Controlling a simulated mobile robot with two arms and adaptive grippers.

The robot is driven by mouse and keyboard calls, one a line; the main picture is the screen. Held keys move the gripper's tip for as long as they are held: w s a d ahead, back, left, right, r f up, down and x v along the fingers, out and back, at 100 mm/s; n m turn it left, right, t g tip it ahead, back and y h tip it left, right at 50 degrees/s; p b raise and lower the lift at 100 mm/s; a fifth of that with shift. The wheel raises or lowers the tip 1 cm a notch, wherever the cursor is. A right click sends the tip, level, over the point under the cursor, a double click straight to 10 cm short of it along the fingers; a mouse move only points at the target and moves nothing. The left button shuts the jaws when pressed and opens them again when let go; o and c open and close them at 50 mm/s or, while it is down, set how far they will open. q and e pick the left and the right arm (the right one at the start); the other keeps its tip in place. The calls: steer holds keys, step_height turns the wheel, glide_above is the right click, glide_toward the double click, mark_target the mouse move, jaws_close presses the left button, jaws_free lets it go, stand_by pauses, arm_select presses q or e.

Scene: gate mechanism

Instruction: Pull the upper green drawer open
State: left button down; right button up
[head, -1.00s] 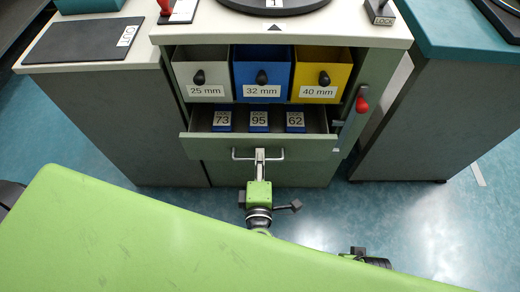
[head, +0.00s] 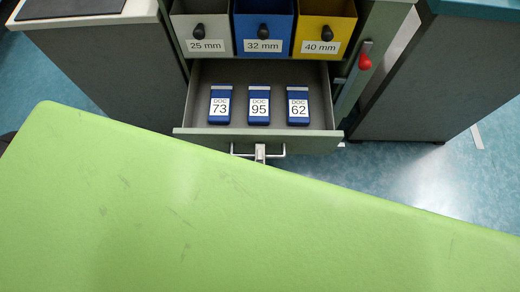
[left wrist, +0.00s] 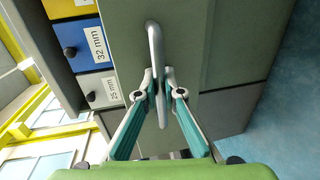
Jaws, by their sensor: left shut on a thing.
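The upper green drawer (head: 190,137) is pulled well out of the cabinet. Three blue blocks lie in it, labelled DOC 73 (head: 220,105), DOC 95 (head: 259,105) and DOC 62 (head: 297,105). Its silver bar handle (head: 279,154) is on the drawer front; it also shows in the left wrist view (left wrist: 154,38). My left gripper (head: 260,152) is shut on the middle of the handle. In the left wrist view its two fingers (left wrist: 160,84) close around the bar. My right gripper is not in view.
Grey (head: 202,20), blue (head: 264,20) and yellow (head: 323,20) bins, labelled 25, 32 and 40 mm, stand above the drawer. A red-knobbed lever (head: 365,62) is right of them. My large green body part covers the lower picture.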

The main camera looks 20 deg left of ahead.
arm_select(q)
steer(key=c, duration=2.4)
jaws_free()
